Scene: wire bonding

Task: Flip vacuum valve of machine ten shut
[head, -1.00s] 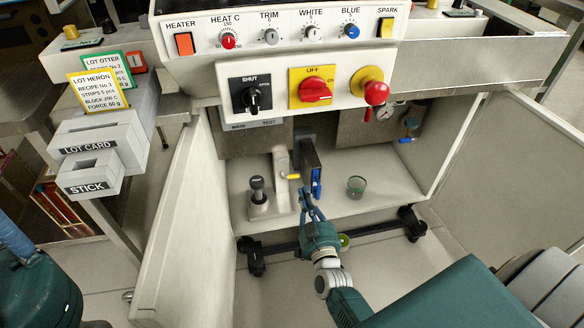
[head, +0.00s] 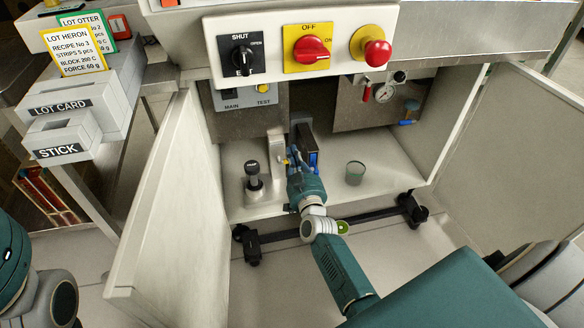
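My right gripper (head: 297,163) reaches into the open cabinet under the machine. It is at a dark upright block (head: 304,140) with a blue part (head: 313,160), beside a pale post (head: 276,150) with a small yellow lever (head: 283,162). My wrist hides much of the fingers, so I cannot tell whether they touch or grip anything. No readable label marks a vacuum valve. A black knob (head: 243,60) marked SHUT and OPEN is on the front panel; its setting is unclear. My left arm shows at the lower left, its gripper out of view.
A red OFF/ON switch (head: 312,49) and a red mushroom button (head: 377,53) are on the panel. A gauge (head: 385,92) hangs at the back right. A black-knobbed post (head: 253,175) and a cup (head: 355,173) flank my gripper. Cabinet doors (head: 160,215) stand open.

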